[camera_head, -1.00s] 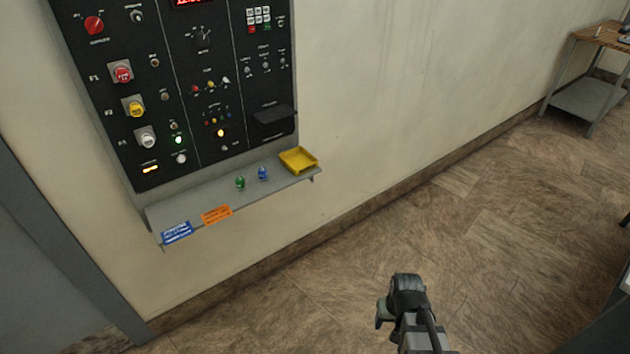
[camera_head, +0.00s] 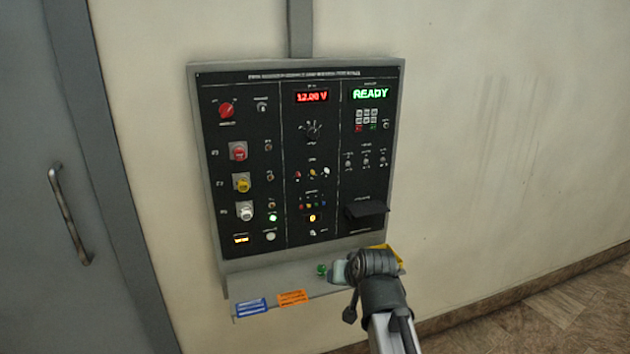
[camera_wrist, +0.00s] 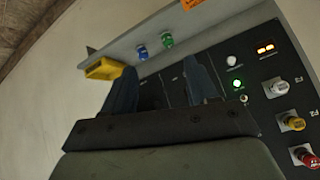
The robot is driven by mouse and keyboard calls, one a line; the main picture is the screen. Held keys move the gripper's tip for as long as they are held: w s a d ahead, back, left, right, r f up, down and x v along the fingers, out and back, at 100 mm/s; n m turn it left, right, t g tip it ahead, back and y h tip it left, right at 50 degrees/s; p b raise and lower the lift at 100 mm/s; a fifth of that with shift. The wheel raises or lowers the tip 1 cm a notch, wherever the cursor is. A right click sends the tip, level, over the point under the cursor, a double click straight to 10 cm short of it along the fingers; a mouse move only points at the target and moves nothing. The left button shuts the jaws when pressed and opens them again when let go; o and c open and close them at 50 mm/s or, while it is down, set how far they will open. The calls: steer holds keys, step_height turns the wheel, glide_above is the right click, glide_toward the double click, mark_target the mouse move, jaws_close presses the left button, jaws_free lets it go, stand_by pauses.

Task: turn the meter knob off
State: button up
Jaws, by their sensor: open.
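The meter knob (camera_head: 312,131) is a small dark dial with pale marks around it, in the middle column of the black wall panel (camera_head: 275,160). It sits under a red display (camera_head: 312,97) reading 12.00 V. Its pointer is too small to read. My gripper (camera_head: 342,272) is in front of the panel's lower edge by the shelf, below and right of the knob, apart from it. In the wrist view my two fingers (camera_wrist: 160,88) stand apart with nothing held between them. I cannot make out the knob in the wrist view.
A grey shelf (camera_head: 268,284) under the panel holds a green piece (camera_head: 321,269) and a yellow tray (camera_head: 394,252), partly hidden by my arm. A blue piece (camera_wrist: 142,53) shows in the wrist view. A black ledge (camera_head: 366,210) juts from the panel's lower right. A red knob (camera_head: 226,110) is upper left.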

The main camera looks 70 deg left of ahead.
mark_target(313, 135)
steer(key=a+r+m+t+y, duration=0.1)
steer(key=a+r+m+y, duration=0.4)
steer(key=r, duration=0.9)
steer(key=a+r+m+y, duration=0.35)
steer(key=a+r, duration=0.35)
steer(key=r, duration=0.6)
steer(key=shift+n+y, duration=0.45)
steer(key=a, duration=0.9)
steer(key=w+a, duration=0.1)
steer(key=a, duration=0.3)
steer(key=shift+a, duration=0.25)
steer(key=shift+s, duration=0.1)
steer(key=shift+c, duration=0.2)
steer(key=c, duration=1)
